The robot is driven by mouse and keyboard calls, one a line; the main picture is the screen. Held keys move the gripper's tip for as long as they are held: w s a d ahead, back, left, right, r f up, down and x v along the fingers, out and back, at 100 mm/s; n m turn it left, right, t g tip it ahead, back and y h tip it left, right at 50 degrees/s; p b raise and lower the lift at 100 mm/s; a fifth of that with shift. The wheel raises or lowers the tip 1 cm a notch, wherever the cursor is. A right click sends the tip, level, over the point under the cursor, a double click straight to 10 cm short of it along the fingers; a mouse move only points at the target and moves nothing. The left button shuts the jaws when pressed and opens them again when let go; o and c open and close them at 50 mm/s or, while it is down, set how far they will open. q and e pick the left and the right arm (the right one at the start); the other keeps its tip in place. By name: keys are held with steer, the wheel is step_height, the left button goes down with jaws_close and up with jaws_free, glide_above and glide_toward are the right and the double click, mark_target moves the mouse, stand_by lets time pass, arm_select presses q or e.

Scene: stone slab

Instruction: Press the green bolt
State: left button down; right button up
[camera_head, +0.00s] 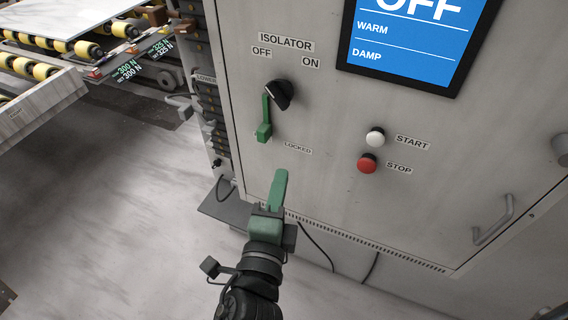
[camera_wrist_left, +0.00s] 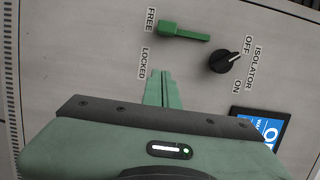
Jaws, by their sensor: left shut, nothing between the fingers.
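The green bolt (camera_head: 265,120) is on the grey cabinet front, below and left of the black isolator knob (camera_head: 279,94). In the left wrist view the bolt (camera_wrist_left: 185,32) has its block end beside the FREE label (camera_wrist_left: 151,19). The LOCKED label (camera_wrist_left: 146,63) is off to one side of it. My left gripper (camera_head: 281,175) is shut and empty, its green fingers pointing up at the panel below the bolt. Its fingertips (camera_wrist_left: 160,75) are near the LOCKED label and apart from the bolt. My right gripper is not in view.
A white START button (camera_head: 375,137) and a red STOP button (camera_head: 367,163) sit to the right. A blue screen (camera_head: 420,40) reads OFF, WARM, DAMP. A cabinet handle (camera_head: 494,219) juts out lower right. A roller conveyor (camera_head: 60,45) stands at far left. Cables hang under the cabinet.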

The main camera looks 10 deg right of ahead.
arm_select(q)
steer(key=shift+v, duration=1.05)
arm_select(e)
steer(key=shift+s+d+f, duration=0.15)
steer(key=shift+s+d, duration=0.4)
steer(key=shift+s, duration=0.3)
arm_select(q)
steer(key=shift+d, duration=0.15)
